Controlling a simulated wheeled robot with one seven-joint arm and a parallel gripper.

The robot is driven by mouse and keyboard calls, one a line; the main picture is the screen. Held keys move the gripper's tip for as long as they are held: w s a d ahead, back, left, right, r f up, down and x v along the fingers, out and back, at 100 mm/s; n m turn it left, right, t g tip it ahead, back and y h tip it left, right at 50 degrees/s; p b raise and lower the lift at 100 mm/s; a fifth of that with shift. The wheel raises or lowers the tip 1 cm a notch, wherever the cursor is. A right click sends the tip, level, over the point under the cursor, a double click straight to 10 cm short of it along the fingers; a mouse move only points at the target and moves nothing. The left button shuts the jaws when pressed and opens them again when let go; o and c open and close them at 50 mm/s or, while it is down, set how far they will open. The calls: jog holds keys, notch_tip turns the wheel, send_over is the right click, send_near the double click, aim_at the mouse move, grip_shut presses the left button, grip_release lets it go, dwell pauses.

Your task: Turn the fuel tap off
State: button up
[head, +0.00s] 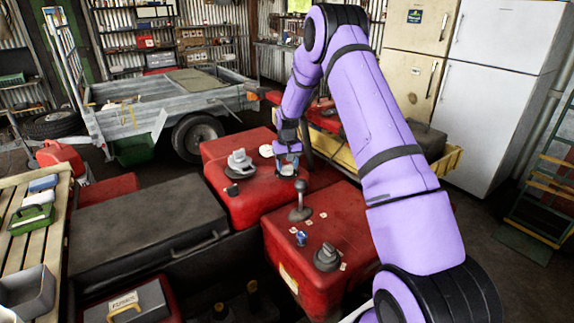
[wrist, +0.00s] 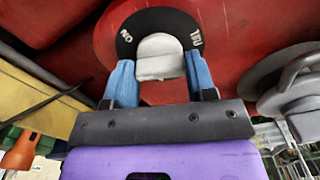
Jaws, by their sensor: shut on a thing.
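The fuel tap's pale grey handle (wrist: 160,58) sits on a round black plate (wrist: 158,20) with white lettering, against a red surface. "ON" is legible at the plate's left; the lettering at the right is harder to read. My gripper (wrist: 160,80) has its two blue fingers on either side of the handle and is shut on it. In the head view my gripper (head: 288,165) is at the right part of the rear red body (head: 228,200). The tap is mostly hidden there by the fingers.
A grey cap (head: 240,162) stands left of my gripper, and a knobbed lever (head: 300,205) stands in front of it. The front red body (head: 345,225) carries a blue knob (head: 301,238) and another grey cap (head: 327,257). A yellow-sided tray (head: 335,152) lies behind.

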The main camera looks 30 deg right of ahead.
aim_at(287, 165)
jog(key=shift+n, duration=1.5)
jog(key=o, duration=0.9)
jog(key=shift+o, duration=0.2)
jog(key=shift+r, duration=0.1)
notch_tip(287, 165, up, 11)
jog(key=shift+f, duration=0.2)
